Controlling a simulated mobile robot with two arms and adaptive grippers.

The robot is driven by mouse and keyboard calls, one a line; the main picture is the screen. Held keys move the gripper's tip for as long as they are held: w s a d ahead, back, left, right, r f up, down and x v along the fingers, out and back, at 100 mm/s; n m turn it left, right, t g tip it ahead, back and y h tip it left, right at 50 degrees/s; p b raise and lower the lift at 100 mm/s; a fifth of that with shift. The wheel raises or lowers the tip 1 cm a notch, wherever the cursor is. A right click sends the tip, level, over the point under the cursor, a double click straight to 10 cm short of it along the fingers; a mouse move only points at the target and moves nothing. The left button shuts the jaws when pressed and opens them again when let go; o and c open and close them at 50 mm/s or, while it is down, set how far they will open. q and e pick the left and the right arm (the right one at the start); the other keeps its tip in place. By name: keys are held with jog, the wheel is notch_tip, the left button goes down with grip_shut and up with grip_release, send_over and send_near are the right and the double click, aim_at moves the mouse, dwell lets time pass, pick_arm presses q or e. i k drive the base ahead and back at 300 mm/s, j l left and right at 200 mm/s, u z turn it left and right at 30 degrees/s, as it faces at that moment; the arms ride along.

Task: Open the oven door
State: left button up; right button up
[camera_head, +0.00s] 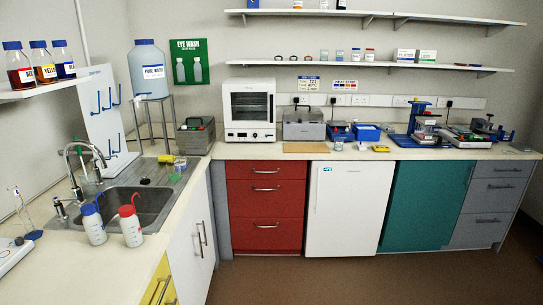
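The oven (249,109) is a white box standing on the back counter, left of the middle of the head view. Its door (250,106) has a dark glass window in a white frame and looks shut. A panel with small controls runs along the bottom of its front. Neither of my grippers shows in the head view, so I cannot see where they are or whether they hold anything.
A brown board (305,148) lies in front. Red drawers (266,206) and a white fridge (345,210) are below. The brown floor (370,280) is clear.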

aim_at(270, 89)
jog(key=i, duration=1.8)
